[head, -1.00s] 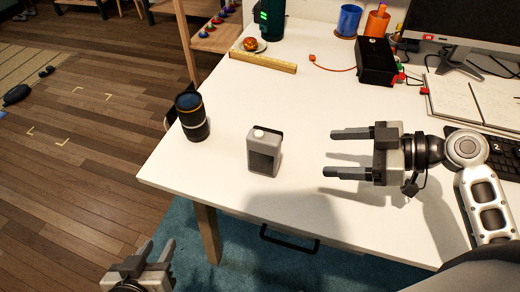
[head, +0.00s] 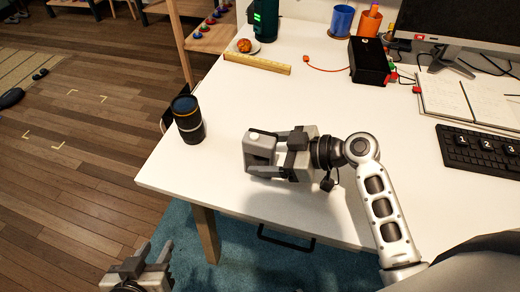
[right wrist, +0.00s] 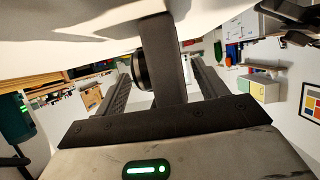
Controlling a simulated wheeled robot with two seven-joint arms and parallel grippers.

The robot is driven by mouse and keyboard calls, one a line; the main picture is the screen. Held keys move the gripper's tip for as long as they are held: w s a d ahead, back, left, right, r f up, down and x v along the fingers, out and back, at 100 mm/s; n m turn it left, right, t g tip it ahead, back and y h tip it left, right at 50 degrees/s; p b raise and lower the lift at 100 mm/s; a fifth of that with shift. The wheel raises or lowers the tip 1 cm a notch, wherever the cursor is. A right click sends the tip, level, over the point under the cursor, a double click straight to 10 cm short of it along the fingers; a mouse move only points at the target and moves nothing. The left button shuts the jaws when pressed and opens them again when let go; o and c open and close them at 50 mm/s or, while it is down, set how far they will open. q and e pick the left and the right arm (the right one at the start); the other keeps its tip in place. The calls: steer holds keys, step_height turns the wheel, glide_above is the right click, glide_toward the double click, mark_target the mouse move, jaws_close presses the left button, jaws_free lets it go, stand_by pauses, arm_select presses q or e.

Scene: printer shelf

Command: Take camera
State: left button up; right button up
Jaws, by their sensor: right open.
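A small grey box-shaped device (head: 259,147) with a white round knob on top, apparently the camera, stands upright on the white table. My right gripper (head: 264,153) is open, its fingers on either side of the device. In the right wrist view the device (right wrist: 163,65) shows as a dark upright block between the two fingers (right wrist: 160,85), with gaps at both sides. Its screen side is mostly hidden by the gripper in the head view. My left gripper (head: 155,250) is low at the bottom left, off the table's front edge, empty, with its fingers apart.
A black lens-shaped cylinder (head: 188,119) with gold rings stands left of the device near the table's left edge. A wooden ruler (head: 258,63), black box (head: 369,61), notebook (head: 468,97) and keyboard (head: 482,150) lie farther back and right. The middle of the table (head: 300,100) is clear.

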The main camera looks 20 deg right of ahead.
steer(key=shift+x, duration=0.9)
steer(key=shift+d, duration=0.1)
steer(key=c, duration=1.2)
steer(key=shift+c, duration=0.7)
steer(key=shift+r, duration=0.15)
